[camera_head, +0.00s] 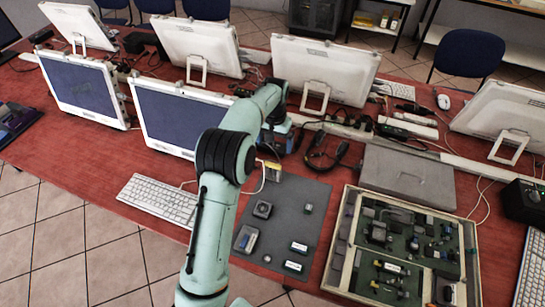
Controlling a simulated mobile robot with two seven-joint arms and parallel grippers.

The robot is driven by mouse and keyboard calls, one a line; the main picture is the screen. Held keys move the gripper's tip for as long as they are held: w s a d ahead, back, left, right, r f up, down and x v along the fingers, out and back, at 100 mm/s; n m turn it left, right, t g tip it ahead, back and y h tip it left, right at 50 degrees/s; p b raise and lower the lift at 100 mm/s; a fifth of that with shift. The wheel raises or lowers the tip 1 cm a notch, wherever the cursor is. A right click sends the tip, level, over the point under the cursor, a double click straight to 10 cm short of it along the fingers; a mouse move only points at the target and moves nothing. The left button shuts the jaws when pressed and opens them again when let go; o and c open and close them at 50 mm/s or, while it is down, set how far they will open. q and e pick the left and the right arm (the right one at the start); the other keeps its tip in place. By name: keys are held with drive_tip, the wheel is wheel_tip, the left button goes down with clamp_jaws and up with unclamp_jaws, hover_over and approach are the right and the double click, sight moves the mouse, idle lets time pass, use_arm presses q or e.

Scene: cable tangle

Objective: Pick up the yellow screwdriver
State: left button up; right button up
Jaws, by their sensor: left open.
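My left arm rises from the bottom of the head view, bends at a black joint and reaches over the red table. Its left gripper (277,115) is at the far end, dark and partly hidden by the forearm; it is open and I see nothing held. A small yellow thing (272,171) lies just right of the black joint, at the top edge of the grey mat, below the gripper in the picture. It is partly hidden by the arm, and I cannot tell if it is the yellow screwdriver. My right gripper is out of view.
Several white monitors (325,65) stand along the red table (150,165). A white keyboard (158,199) lies left of the arm. The grey mat (285,215) holds small parts. A tray of electronics (340,245), a grey case (408,172) and black cables (322,157) are on the right.

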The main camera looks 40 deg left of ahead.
sight(273, 164)
use_arm(q)
wheel_tip(273, 164, down, 7)
drive_tip(key=shift+s+f+b, duration=0.15)
drive_tip(key=shift+f+b, duration=0.05)
drive_tip(key=shift+b, duration=0.15)
drive_tip(key=shift+a+f, duration=0.15)
drive_tip(key=shift+f, duration=2.7)
drive_tip(key=shift+r, duration=0.1)
drive_tip(key=c, duration=1.3)
